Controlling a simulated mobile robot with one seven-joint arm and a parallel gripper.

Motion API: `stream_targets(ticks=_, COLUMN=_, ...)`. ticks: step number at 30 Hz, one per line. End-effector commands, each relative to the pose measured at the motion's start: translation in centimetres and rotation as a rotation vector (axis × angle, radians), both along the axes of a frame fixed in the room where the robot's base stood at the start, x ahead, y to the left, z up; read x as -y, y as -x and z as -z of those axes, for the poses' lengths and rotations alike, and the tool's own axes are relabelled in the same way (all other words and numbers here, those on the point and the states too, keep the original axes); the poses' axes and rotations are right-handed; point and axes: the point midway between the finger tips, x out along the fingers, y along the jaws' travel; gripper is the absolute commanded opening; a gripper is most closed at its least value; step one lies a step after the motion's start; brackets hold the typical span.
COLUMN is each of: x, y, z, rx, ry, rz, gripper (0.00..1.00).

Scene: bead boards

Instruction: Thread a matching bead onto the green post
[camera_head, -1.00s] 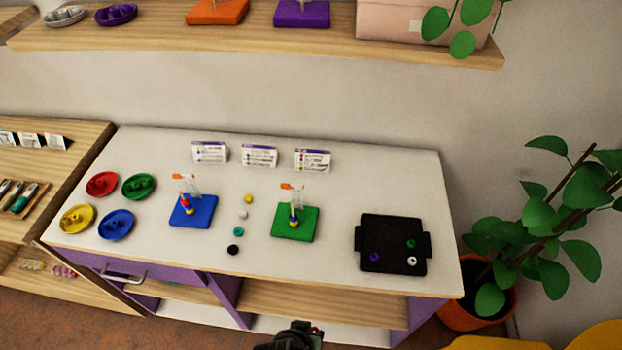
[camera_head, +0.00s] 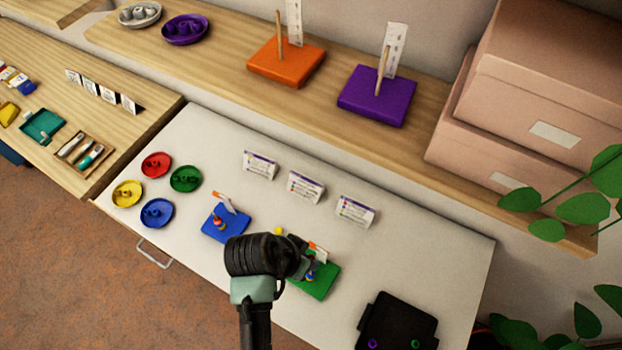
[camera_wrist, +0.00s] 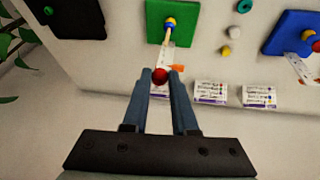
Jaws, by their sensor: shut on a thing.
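My gripper (camera_wrist: 160,82) is shut on a red bead (camera_wrist: 160,75), held between the fingertips. In the head view my gripper (camera_head: 304,258) is over the back left of the green board (camera_head: 322,287), hiding part of it; the held bead is hidden there. In the wrist view the green board (camera_wrist: 155,32) carries a tan post (camera_wrist: 166,38) with a yellow and a blue bead (camera_wrist: 169,22) low on it. The red bead appears just beyond the post's free end, apart from it in the picture. A white card with an orange tip stands by the post.
The blue board (camera_head: 222,226) stands left with beads on its post. Loose teal (camera_wrist: 244,6), white (camera_wrist: 235,32) and yellow (camera_wrist: 226,51) beads lie between the boards. A black tray (camera_head: 398,322) is at right. Cards (camera_head: 306,187) stand behind; a shelf (camera_head: 215,75) overhangs the back.

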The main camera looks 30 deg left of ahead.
Motion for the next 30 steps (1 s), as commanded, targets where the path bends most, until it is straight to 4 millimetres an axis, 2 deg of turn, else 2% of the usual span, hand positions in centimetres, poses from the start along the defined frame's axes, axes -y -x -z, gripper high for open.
stream_targets(ticks=16, x=0.0, y=0.0, z=4.5, rx=0.001, ry=0.000, rz=0.000, gripper=0.00)
stream_targets(ticks=30, x=0.1, y=0.0, z=4.8, rx=0.000, ry=0.000, rz=0.000, gripper=0.00)
